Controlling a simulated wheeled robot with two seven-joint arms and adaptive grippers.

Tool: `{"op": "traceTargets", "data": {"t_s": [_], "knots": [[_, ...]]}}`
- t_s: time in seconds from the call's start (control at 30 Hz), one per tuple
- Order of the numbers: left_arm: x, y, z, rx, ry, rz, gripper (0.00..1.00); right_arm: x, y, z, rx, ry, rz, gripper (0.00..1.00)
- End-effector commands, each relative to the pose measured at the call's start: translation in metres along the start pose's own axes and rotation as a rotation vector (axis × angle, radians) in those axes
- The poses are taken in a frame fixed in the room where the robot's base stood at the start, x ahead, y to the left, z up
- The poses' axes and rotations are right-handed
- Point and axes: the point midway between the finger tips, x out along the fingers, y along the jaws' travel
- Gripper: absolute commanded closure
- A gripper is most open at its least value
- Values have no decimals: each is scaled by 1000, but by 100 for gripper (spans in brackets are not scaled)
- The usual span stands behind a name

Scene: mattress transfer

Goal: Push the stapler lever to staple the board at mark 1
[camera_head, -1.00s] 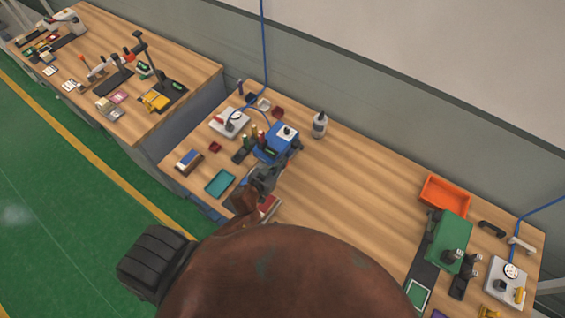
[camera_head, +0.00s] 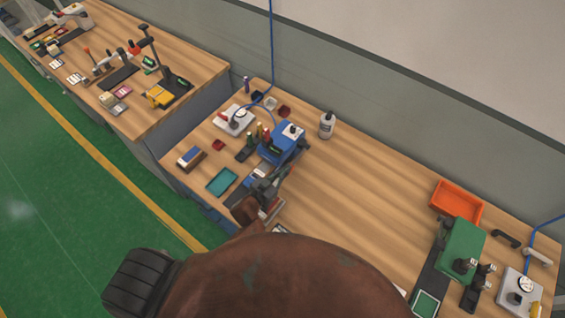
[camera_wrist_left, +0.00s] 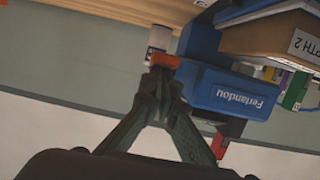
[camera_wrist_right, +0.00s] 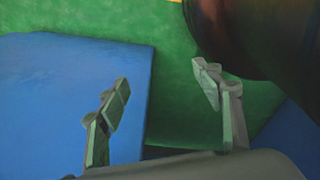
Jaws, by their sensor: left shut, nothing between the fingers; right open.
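A blue machine with the lettering "Ferlandou" (camera_wrist_left: 235,95) fills the upper right of the left wrist view. It is likely the stapler, and it stands on the bench in the head view (camera_head: 282,143). My left gripper (camera_wrist_left: 160,72) is shut and holds nothing. Its fingertips are at a small red-orange piece (camera_wrist_left: 166,60) beside the blue body; I cannot tell whether they touch or whether this is the lever. In the head view the left gripper (camera_head: 284,172) is just in front of the machine. My right gripper (camera_wrist_right: 165,90) is open and empty. The board and mark 1 cannot be made out.
A brown block labelled "PTH 2" (camera_wrist_left: 270,38) is by the blue body. A white bottle (camera_head: 327,125) stands behind right, a teal tray (camera_head: 222,181) at left. An orange bin (camera_head: 457,200) and a green machine (camera_head: 462,245) are far right. The bench middle is clear.

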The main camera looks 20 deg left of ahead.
Motion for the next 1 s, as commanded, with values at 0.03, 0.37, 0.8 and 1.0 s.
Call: {"op": "traceTargets", "data": {"t_s": [0.03, 0.37, 0.8, 1.0], "knots": [[0, 0, 1, -1, -1, 0, 100, 0, -1, 4, 1, -5, -1, 40], [-2, -2, -2, -2, -2, -4, 100, -4, -2, 20, 5, -24, -2, 40], [-28, 1, -34, -1, -3, 3, 100, -44, 1, 2, 3, -6, 0, 40], [-72, 1, -20, 0, -4, 3, 100, -34, 3, 4, 2, -7, 2, 40]]}}
